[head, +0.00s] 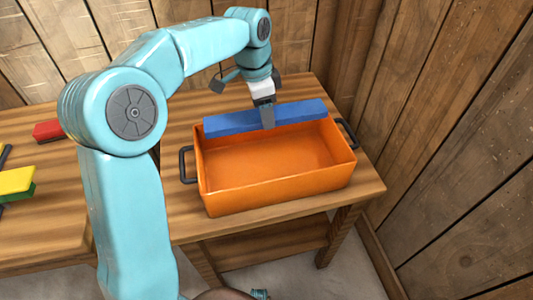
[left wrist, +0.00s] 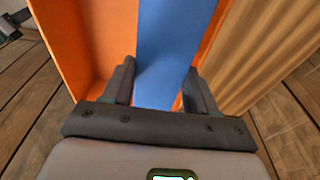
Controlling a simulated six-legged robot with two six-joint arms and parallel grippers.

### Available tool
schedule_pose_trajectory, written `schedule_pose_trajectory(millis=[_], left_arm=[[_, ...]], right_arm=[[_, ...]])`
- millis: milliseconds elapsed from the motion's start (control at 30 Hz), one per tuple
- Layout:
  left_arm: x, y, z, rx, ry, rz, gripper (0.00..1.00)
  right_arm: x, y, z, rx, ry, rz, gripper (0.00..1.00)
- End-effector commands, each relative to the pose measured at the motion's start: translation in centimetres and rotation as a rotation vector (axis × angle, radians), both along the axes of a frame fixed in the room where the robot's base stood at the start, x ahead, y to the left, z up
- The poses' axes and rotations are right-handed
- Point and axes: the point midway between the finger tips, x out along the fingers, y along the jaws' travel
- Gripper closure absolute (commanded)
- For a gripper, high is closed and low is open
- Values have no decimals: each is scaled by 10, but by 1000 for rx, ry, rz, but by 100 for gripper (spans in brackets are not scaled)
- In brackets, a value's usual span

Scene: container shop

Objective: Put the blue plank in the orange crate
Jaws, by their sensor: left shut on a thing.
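The blue plank (head: 225,123) lies lengthwise over the far side of the orange crate (head: 270,193) in the head view. My left gripper (head: 267,117) reaches down from above and is shut on the plank near its middle. In the left wrist view the plank (left wrist: 170,45) runs between the two fingers of my left gripper (left wrist: 160,92), and the crate (left wrist: 105,40) shows to its left, with a thin orange strip to its right. I cannot tell whether the plank touches the crate's far wall. The crate's floor is bare where it shows. My right gripper is not in view.
The crate stands on a wooden table (head: 365,190) with black handles at both ends. A second table at left holds a red block (head: 47,130) and a yellow and green brush-like thing (head: 17,182). Wooden walls (head: 470,130) close off the back and right.

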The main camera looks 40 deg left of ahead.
Motion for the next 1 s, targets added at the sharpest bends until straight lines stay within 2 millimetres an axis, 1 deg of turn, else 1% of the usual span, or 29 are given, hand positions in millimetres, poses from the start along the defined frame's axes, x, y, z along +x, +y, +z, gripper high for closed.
schedule_pose_trajectory(millis=[33, 100, 200, 300, 467, 567, 700, 767, 1000], left_arm=[[-1, 1, -20, -1, 4, 2, 79], [0, 1, -40, 0, 4, 3, 79], [1, 1, -63, 0, 2, 3, 79], [2, 1, -77, 0, 1, 4, 79], [4, 1, -87, 1, -1, 4, 79], [4, 1, -100, 0, 1, 4, 79], [4, 1, -124, -1, 2, 5, 79], [4, 1, -127, 0, 0, 5, 79], [4, 1, -126, 0, -2, 4, 79]], right_arm=[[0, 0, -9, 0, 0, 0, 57], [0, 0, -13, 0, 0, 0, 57], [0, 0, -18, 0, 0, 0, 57], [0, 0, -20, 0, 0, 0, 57], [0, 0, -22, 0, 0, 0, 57], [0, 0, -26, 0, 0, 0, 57], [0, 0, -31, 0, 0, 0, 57], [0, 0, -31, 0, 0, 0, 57], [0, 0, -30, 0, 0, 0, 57]])
